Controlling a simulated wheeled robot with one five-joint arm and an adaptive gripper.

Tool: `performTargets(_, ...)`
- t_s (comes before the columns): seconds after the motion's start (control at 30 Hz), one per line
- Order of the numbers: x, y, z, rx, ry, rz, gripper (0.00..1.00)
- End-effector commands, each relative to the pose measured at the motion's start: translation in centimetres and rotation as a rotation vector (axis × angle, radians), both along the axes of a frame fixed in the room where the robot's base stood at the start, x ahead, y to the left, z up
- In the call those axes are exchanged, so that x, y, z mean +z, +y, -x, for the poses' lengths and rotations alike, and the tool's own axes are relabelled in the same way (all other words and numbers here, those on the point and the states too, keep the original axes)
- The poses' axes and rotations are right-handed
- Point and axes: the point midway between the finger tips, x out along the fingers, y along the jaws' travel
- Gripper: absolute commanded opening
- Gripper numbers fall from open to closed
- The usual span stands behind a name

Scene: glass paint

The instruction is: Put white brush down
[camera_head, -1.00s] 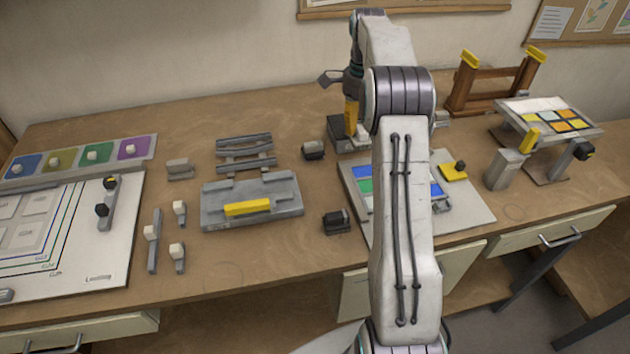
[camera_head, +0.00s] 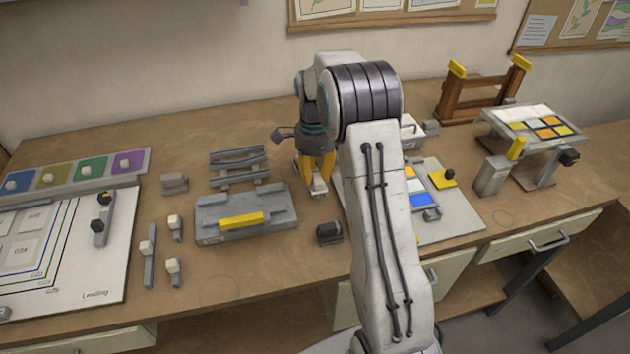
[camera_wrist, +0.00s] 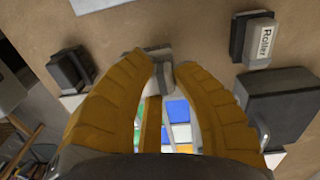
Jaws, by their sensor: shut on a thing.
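My gripper (camera_head: 317,180) points down over the middle of the table, with its yellow fingers shut on a small pale piece (camera_head: 319,188), which I take to be the white brush. In the wrist view, my gripper (camera_wrist: 164,68) has a grey block-like piece (camera_wrist: 158,52) between its fingertips. The fingers hide most of the held thing, and I cannot tell whether it touches the table. A grey rack (camera_head: 238,167) with wavy rails stands left of my gripper.
A grey tray (camera_head: 278,216) with a yellow bar lies in front left. A dark block (camera_head: 329,233) sits in front of my gripper. A board with coloured panels (camera_head: 460,212) lies right, partly behind my arm. A block labelled Roller (camera_wrist: 260,40) shows in the wrist view.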

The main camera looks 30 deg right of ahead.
Motion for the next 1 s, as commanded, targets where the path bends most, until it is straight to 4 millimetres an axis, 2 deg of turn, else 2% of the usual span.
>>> performTargets(0.5, -3.3, 0.0, 0.1, 0.001, 0.003, 0.000, 0.00)
performTargets(1.0, -4.0, 0.0, 0.0, 0.001, 0.000, 0.000, 0.00)
